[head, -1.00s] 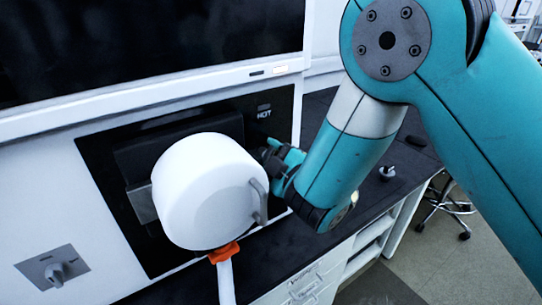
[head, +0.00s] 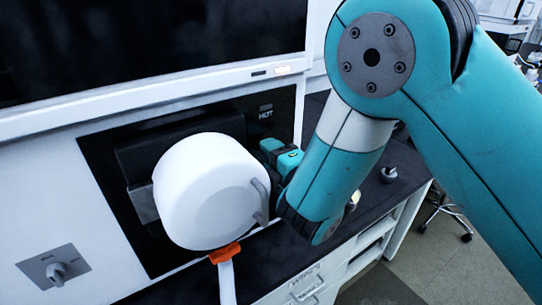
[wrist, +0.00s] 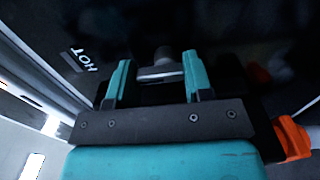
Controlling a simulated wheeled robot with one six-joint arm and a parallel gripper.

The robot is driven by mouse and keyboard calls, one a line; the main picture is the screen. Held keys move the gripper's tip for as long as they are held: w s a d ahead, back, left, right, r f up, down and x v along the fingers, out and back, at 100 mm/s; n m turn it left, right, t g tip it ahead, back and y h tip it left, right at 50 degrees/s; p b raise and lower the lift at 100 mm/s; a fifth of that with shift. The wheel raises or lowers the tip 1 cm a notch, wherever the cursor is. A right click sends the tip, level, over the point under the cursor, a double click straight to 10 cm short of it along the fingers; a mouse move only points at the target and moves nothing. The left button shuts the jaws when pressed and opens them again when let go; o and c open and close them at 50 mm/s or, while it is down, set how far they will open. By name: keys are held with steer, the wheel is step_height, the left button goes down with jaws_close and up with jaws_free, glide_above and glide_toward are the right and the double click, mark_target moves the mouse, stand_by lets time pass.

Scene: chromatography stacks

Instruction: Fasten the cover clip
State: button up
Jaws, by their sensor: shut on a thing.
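A white round cover (head: 207,195) with a grey handle (head: 262,201) stands out from the black wall panel. My gripper (head: 270,148) is just right of it, close to the panel, its fingertips partly hidden in the head view. In the wrist view my gripper (wrist: 157,60) has its two teal fingers on either side of a small grey T-shaped piece (wrist: 160,72), which seems to be the clip. It is shut on this piece. Whether the clip is fastened cannot be told; its far end is dark.
The black panel (head: 100,170) bears a "HOT" label (wrist: 79,59). An orange collar (head: 225,253) and white tube (head: 227,283) hang below the cover. A knob (head: 57,270) is at lower left. The dark worktop (head: 300,258) lies below; a small grey item (head: 388,174) stands there.

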steer(key=shift+f, duration=0.1)
stand_by(0.3)
steer(key=o, duration=0.9)
steer(key=shift+s+d, duration=0.1)
